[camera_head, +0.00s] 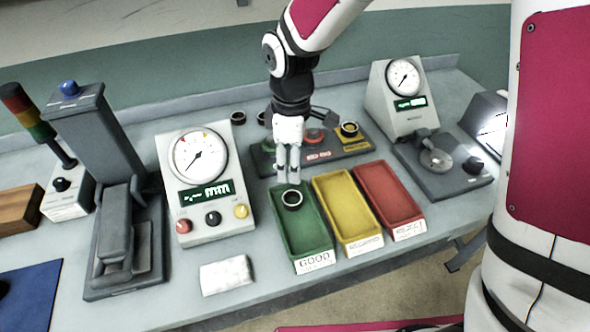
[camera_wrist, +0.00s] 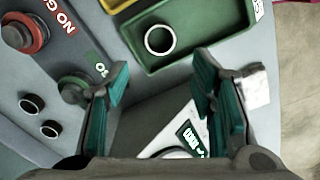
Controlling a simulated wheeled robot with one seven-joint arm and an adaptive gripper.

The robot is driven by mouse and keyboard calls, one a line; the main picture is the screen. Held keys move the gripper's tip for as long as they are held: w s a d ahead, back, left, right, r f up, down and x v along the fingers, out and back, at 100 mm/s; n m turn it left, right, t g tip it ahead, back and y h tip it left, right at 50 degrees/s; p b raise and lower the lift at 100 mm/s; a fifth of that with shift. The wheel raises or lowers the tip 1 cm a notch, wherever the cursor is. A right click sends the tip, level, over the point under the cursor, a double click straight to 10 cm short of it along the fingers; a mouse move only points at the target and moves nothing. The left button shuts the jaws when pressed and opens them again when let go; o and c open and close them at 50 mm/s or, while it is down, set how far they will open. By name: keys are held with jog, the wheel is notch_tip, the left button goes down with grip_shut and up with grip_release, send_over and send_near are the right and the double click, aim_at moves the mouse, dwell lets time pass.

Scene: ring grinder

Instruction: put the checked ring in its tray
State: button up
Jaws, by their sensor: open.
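A dark ring with a light inner face (camera_head: 292,199) lies in the far part of the green tray marked GOOD (camera_head: 318,243). The same ring (camera_wrist: 160,39) lies on the floor of the green tray (camera_wrist: 205,45) in the wrist view, touching no finger. My gripper (camera_head: 288,181) is above the far end of the green tray, near the ring. In the wrist view my gripper (camera_wrist: 160,80) has its teal fingers spread wide with nothing between them. A yellow tray (camera_head: 345,212) and a red tray (camera_head: 388,195) stand beside the green one.
A dial gauge (camera_head: 205,185) stands left of the trays, another (camera_head: 402,95) at the back right. Behind the trays is a plate with coloured posts (camera_head: 330,152). Two loose rings (camera_wrist: 32,103) (camera_wrist: 50,128) lie beside it. A white label block (camera_head: 226,275) lies in front.

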jog(key=shift+r, duration=0.25)
jog(key=s+d+r+m+t, duration=0.1)
jog(key=s+d+r+m, duration=0.2)
jog(key=d+r, duration=0.25)
jog(key=s+d+r+m+t, duration=0.1)
jog(key=s+d+r+m, duration=0.1)
jog(key=d+r+m, duration=0.4)
jog(key=s+d+r+m+t, duration=0.1)
jog(key=s+d+r+m, duration=0.2)
jog(key=s, duration=0.3)
jog(key=s+d+r+m+t, duration=0.2)
jog(key=s+d+r+m, duration=0.1)
jog(key=s, duration=0.4)
jog(key=shift+d+r+m, duration=0.3)
jog(key=shift+r, duration=0.5)
jog(key=shift+s, duration=0.1)
jog(key=shift+c, duration=0.6)
